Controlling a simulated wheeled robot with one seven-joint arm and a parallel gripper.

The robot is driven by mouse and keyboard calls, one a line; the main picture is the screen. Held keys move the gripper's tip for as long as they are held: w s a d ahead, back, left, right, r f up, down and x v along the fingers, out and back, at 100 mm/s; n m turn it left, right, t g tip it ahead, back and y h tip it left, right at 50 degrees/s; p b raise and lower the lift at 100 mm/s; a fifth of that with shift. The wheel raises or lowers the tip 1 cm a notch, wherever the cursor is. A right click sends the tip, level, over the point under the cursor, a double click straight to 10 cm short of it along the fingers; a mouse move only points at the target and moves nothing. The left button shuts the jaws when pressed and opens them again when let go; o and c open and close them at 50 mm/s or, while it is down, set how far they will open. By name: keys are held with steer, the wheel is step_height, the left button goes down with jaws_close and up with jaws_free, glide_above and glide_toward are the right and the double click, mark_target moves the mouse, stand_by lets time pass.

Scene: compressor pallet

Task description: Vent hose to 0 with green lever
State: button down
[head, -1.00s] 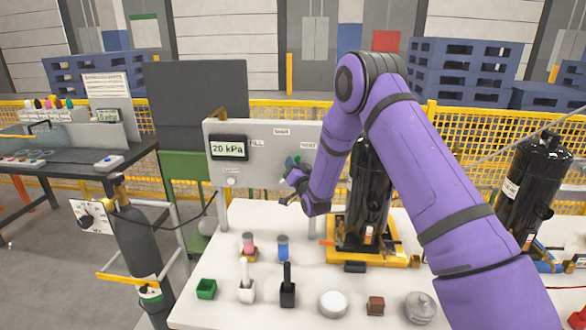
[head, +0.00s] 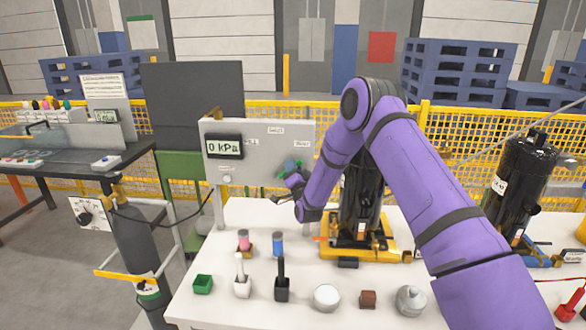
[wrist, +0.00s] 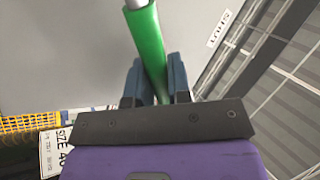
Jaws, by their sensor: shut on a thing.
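The grey panel (head: 258,138) stands upright at the back of the white table. Its display (head: 224,146) reads 0 kPa. The green lever (wrist: 147,45) runs between the two fingers of my gripper (wrist: 157,80) in the wrist view, with a pale metal rod at its upper end. My gripper is shut on the lever. In the head view my gripper (head: 286,174) is at the panel's right part, and the lever's green (head: 290,164) shows only partly there. A dark hose (head: 165,222) runs from the gas cylinder toward the panel's lower left.
The gas cylinder (head: 136,240) stands left of the table. A black compressor (head: 362,196) sits on a yellow base behind my arm. A green box (head: 203,285), a white round tin (head: 327,297) and a brown block (head: 367,298) stand along the front.

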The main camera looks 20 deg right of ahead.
steer(key=c, duration=1.1)
jaws_free()
steer(key=v, duration=1.1)
steer(key=shift+w+r, duration=0.1)
